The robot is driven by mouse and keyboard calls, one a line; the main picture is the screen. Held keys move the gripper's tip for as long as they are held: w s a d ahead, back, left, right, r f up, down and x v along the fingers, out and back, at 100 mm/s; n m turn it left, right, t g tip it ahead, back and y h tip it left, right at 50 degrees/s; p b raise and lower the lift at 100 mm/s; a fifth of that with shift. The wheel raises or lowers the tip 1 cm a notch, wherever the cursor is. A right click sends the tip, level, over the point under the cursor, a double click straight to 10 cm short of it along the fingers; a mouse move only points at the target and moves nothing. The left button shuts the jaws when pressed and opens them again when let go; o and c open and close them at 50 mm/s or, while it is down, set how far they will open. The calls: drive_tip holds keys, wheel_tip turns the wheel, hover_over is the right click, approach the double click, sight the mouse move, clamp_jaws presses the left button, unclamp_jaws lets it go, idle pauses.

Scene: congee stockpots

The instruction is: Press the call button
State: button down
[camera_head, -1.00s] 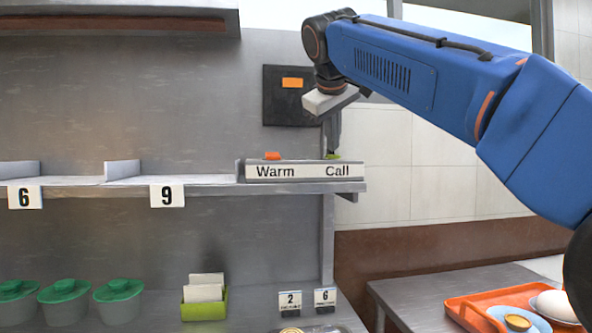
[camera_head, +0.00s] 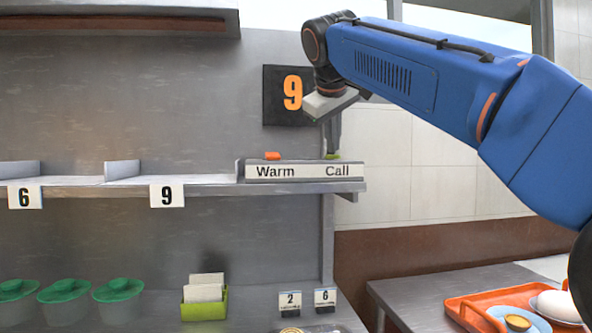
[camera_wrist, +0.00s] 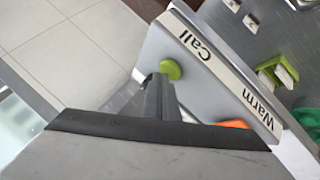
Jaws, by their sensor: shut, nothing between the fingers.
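The green call button (camera_head: 332,156) sits on top of the grey button box, above the word Call on its front label (camera_head: 337,171). In the wrist view it is a round green cap (camera_wrist: 172,69). My gripper (camera_head: 333,152) is shut and empty, pointing down with its fingertips right at the button. In the wrist view the fingertips (camera_wrist: 163,80) overlap the button's edge; whether they touch or press it I cannot tell. The dark display (camera_head: 290,95) behind shows an orange 9.
An orange Warm button (camera_head: 272,156) sits to the left on the same box. The shelf (camera_head: 90,192) carries number cards 6 and 9. Below are green-lidded pots (camera_head: 118,290) and a green card holder (camera_head: 204,305). An orange tray (camera_head: 470,308) is at lower right.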

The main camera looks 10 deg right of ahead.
drive_tip(key=shift+r, duration=0.25)
drive_tip(key=shift+r, duration=3)
